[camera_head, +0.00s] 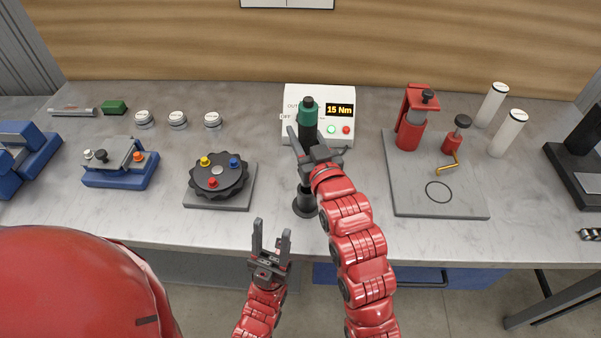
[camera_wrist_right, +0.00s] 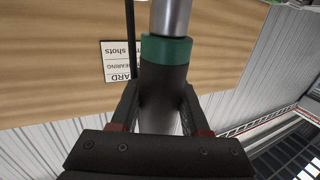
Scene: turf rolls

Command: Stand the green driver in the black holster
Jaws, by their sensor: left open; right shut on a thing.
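The green driver (camera_head: 308,113) has a green band and a dark body, and stands roughly upright in front of the white control box. My right gripper (camera_head: 309,149) is shut around its dark body. In the right wrist view the green band (camera_wrist_right: 166,49), a silver part and the dark body show between the fingers. The black holster (camera_head: 304,207) has a round base near the table's front edge, below my right gripper. The gripper hides where driver and holster come close, so I cannot tell if they touch. My left gripper (camera_head: 271,234) is open and empty before the table edge.
The white control box (camera_head: 318,98) reads 15 Nm. A grey plate with red tools (camera_head: 438,200) lies to the right, and a black dial on a grey base (camera_head: 218,176) to the left. White cylinders (camera_head: 507,133) stand at the right. The table around the holster is mostly clear.

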